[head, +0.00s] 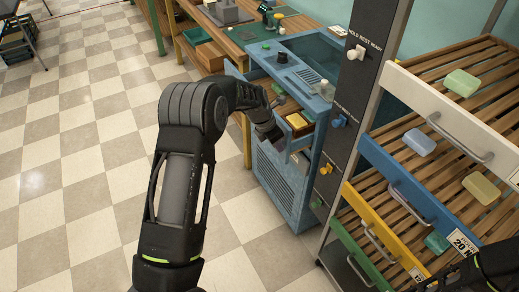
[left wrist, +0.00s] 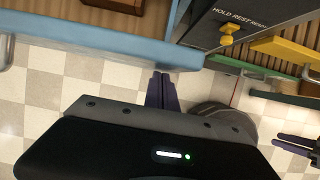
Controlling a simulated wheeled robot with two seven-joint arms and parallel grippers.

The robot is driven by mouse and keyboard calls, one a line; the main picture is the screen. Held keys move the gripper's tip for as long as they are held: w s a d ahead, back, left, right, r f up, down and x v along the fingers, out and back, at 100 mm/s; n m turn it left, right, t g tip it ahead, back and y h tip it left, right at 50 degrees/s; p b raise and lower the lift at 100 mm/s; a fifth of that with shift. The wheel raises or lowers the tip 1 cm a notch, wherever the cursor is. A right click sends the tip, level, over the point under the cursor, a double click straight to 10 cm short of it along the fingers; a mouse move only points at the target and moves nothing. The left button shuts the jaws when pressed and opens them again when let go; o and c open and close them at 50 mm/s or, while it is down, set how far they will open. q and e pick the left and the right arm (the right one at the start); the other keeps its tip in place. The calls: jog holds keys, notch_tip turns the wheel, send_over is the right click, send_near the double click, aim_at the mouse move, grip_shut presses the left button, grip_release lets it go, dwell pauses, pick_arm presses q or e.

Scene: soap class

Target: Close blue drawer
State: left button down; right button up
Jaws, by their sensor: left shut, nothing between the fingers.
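A blue drawer (head: 297,142) is pulled out of the blue cabinet (head: 283,185). It holds a wooden box with a yellow bar (head: 296,121) and other small items. My left gripper (head: 273,134) is at the drawer's front side, partly hidden by its own wrist. In the left wrist view its dark purple fingers (left wrist: 161,90) are together and empty, just below the blue drawer edge (left wrist: 100,52); contact cannot be told. A second blue drawer (head: 400,185), in the rack at right, is also out. My right gripper (left wrist: 294,144) shows small at the right of the wrist view.
The dark panel (head: 352,100) with coloured knobs stands between cabinet and rack. The rack's yellow drawer (head: 372,232) and green drawer (head: 350,245) also stick out. Checkered floor (head: 80,190) is open at left.

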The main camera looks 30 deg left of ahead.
aim_at(307, 137)
pick_arm(q)
jog(key=w+d, duration=0.2)
jog(key=w, duration=0.1)
jog(key=w+d, duration=0.2)
jog(key=w, duration=0.1)
jog(key=w+d, duration=0.2)
jog(key=shift+w+d, duration=0.1)
jog(key=shift+w, duration=0.3)
jog(key=shift+w+d+r, duration=0.1)
jog(key=shift+w, duration=0.05)
pick_arm(e)
jog(key=shift+f, duration=0.1)
